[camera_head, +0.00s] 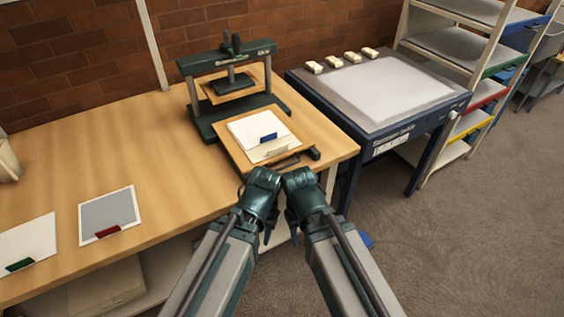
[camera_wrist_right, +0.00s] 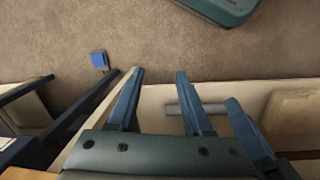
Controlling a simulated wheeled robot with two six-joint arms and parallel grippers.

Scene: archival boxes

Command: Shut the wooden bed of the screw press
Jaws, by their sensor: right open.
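The dark green screw press (camera_head: 230,83) stands on the wooden table. Its wooden bed (camera_head: 234,152) is drawn out in front of the frame, toward the table's front right corner. White sheets (camera_head: 257,130) with a blue tab lie on the bed, and a dark bar handle (camera_head: 313,153) is at its front edge. My right gripper (camera_head: 292,236) is open and empty in front of and below the bed, apart from it. Its spread fingers show in the right wrist view (camera_wrist_right: 158,72). My left gripper (camera_head: 266,236) is close beside it; its finger opening is not clear.
A grey-topped blue bench (camera_head: 385,92) with several small white blocks stands right of the table (camera_head: 110,150). A shelf rack (camera_head: 470,60) is beyond it. Cards with red and green tabs lie at the table's left. A small blue object (camera_wrist_right: 99,61) lies on the floor.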

